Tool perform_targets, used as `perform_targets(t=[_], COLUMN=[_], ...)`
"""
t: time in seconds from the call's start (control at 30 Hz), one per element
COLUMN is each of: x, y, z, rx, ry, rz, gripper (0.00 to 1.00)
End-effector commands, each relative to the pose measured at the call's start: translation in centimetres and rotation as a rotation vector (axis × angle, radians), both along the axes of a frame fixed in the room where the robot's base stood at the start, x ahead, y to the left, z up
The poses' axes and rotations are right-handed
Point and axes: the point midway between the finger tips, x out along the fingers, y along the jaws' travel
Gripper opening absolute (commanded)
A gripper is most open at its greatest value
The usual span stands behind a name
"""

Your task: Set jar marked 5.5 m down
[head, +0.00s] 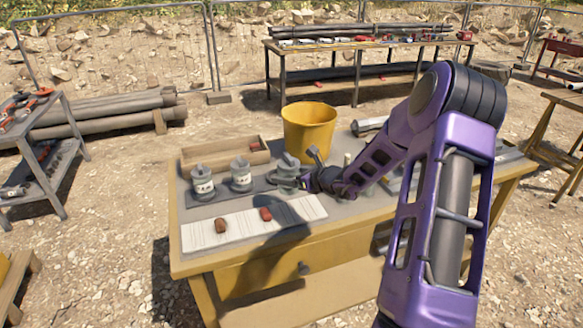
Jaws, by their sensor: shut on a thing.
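My gripper (298,180) is at the middle of the yellow table, shut on a grey lidded jar (285,172). My fingers and wrist hide part of this jar, and I cannot read a mark on it. It is at the right end of a flat dark board (222,193); I cannot tell whether it touches the board or hangs just above it. Two similar jars with pale labels, a left one (203,185) and a middle one (241,176), stand upright on the board. Their labels are too small to read.
A yellow bucket (309,130) stands close behind the held jar. A wooden tray (222,156) lies behind the other jars. White sheets (250,225) in front carry a brown piece (221,226) and a red piece (265,214). My arm covers much of the table's right side.

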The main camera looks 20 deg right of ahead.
Motion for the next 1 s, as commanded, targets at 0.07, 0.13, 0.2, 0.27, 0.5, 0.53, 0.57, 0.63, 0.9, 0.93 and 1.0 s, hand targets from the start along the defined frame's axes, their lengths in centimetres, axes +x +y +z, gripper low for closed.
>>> perform_targets(t=[0.07,0.13,0.2,0.27,0.5,0.53,0.57,0.63,0.9,0.93,1.0], x=[-1.3,-2.6,-4.0,-5.5,-11.0,-11.6,-12.2,-13.1,-15.9,-16.2,-16.3], y=[0.9,1.8,2.9,4.0,8.2,8.6,9.0,9.7,11.8,11.9,11.9], z=[-0.6,-1.3,-2.1,-2.9,-5.7,-6.0,-6.3,-6.8,-8.2,-8.4,-8.4], rx=[0.001,0.002,0.003,0.002,0.005,0.004,0.005,0.004,0.003,0.004,0.004], ry=[0.000,0.001,0.002,0.002,0.002,0.002,0.001,0.001,-0.001,-0.001,-0.002], rz=[0.041,0.082,0.129,0.180,0.366,0.386,0.404,0.437,0.531,0.540,0.541], gripper=[0.00,0.00,0.00,0.00,0.00,0.00,0.00,0.00,0.00,0.00,0.00])
